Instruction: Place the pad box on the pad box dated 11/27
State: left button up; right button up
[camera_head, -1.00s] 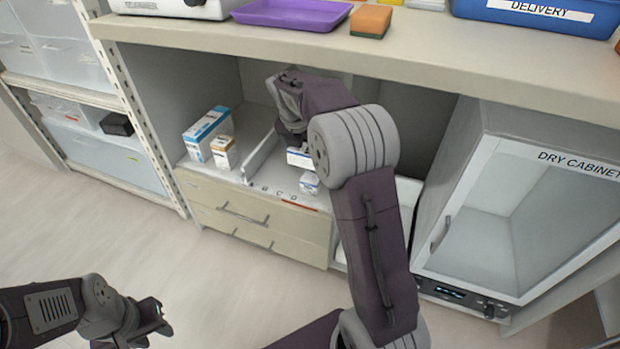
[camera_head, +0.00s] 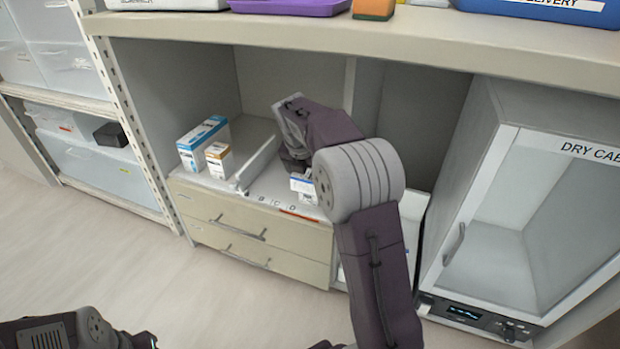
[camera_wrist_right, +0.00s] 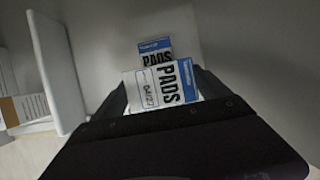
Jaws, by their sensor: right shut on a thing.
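My right gripper (camera_wrist_right: 162,92) is shut on a white and blue pad box (camera_wrist_right: 145,88), whose label seems to read 04/27. Another pad box (camera_wrist_right: 152,47) shows just beyond it in the right wrist view; its date is hidden, and I cannot tell if the two touch. In the head view the held pad box (camera_head: 301,184) is low over the shelf, beside my arm, which hides most of the gripper. My left gripper (camera_head: 146,341) is at the bottom edge, cut off, away from the shelf; its fingers are unclear.
A white divider (camera_head: 257,163) stands left of the pad boxes. Beyond it are a tall blue and white box (camera_head: 203,143) and a small brown and white box (camera_head: 219,160). The counter (camera_head: 330,32) overhangs the shelf, and a dry cabinet (camera_head: 520,215) stands at right.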

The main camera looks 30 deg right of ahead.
jog(key=o, duration=1.4)
jog(key=shift+f, duration=0.1)
jog(key=p+v, duration=0.6)
jog(key=v, duration=0.2)
jog(key=s+a+f+m+y, duration=0.1)
jog(key=s+a+f+m, duration=0.2)
jog(key=s+f+m, duration=0.2)
jog(key=s+a+f+m+g+y, duration=0.1)
jog(key=s+a+f+m, duration=0.3)
jog(key=s+m, duration=0.5)
jog(key=s+a+f+m+y, duration=0.1)
jog(key=s+a+f+m, duration=0.2)
jog(key=m, duration=0.9)
jog(key=shift+s+a+f+m+g+y, duration=0.15)
jog(key=shift+s+f, duration=0.35)
jog(key=shift+s, duration=0.25)
jog(key=shift+s+a+f+m+g+y, duration=0.1)
jog(key=shift+s+f, duration=0.45)
jog(key=shift+s, duration=0.2)
jog(key=shift+s+a+f+m+g+y, duration=0.15)
jog(key=shift+s+f, duration=0.35)
jog(key=shift+s, duration=0.3)
